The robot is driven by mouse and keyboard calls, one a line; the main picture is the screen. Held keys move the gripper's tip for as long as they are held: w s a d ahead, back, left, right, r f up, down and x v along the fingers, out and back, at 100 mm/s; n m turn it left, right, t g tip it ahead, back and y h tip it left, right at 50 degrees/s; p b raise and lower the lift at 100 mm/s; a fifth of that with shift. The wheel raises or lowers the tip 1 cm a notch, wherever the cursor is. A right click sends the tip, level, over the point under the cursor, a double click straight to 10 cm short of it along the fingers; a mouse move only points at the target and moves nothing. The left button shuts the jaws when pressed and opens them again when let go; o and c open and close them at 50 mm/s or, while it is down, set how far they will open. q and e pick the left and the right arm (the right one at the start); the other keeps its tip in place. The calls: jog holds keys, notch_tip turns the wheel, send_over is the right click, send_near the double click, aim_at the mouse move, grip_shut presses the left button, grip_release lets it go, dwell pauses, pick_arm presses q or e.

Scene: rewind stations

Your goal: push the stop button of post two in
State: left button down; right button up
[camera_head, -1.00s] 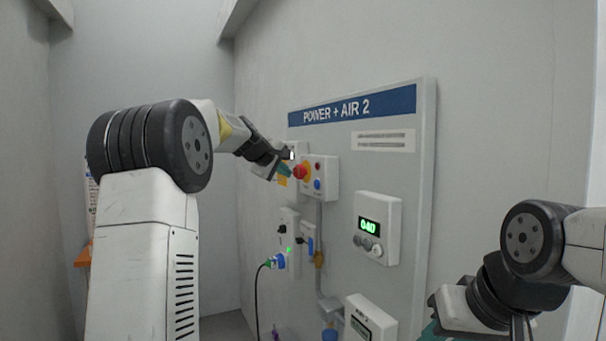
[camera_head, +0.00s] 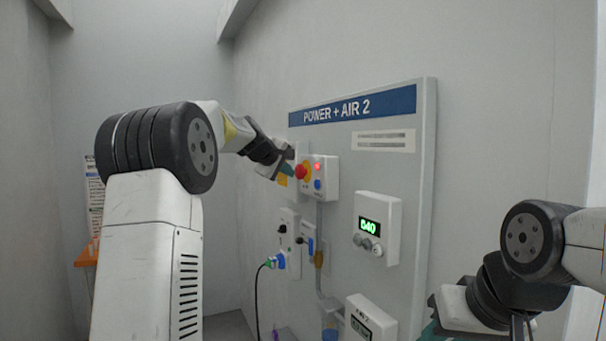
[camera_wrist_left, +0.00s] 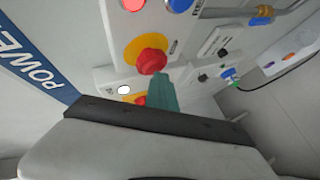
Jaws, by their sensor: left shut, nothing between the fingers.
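The red mushroom stop button (camera_head: 302,172) sits on a yellow ring on a white box of the panel marked POWER + AIR 2. The button also shows in the left wrist view (camera_wrist_left: 152,61). My left gripper (camera_head: 288,170) is shut and empty, its teal fingertips (camera_wrist_left: 162,92) right at the button. They overlap the button's edge in the wrist view; I cannot tell whether they touch. A red lamp (camera_head: 318,167) on the same box is lit, above a blue button (camera_head: 318,184). My right gripper (camera_head: 436,329) is at the bottom, mostly cut off.
Below are a socket strip (camera_head: 289,238) with a blue plug (camera_head: 280,261) and cable, and a display box (camera_head: 379,228) with green digits. A second box (camera_head: 370,320) is lower. Another red-and-yellow part (camera_wrist_left: 133,97) shows behind my fingers. An orange shelf (camera_head: 87,257) stands left.

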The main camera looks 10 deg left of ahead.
pick_arm(q)
jog(key=shift+s+a, duration=0.55)
jog(key=shift+a, duration=0.1)
jog(key=s+a, duration=0.2)
jog(key=a, duration=0.2)
jog(key=shift+s+a, duration=0.15)
jog(key=shift+s, duration=0.25)
jog(key=shift+s, duration=0.1)
dwell(0.6)
jog(key=s+d+f+m+g, duration=0.2)
jog(key=s+f, duration=0.5)
jog(key=s, duration=0.7)
jog(key=s+d+f+m+g+y, duration=0.1)
jog(key=s+d+f+m, duration=0.3)
jog(key=s, duration=1)
jog(key=s+d+f+m+g, duration=0.3)
jog(key=s+f+m, duration=0.2)
jog(key=s+f, duration=0.4)
jog(key=s, duration=0.5)
jog(key=shift+f+m, duration=0.3)
jog(key=shift+m, duration=0.1)
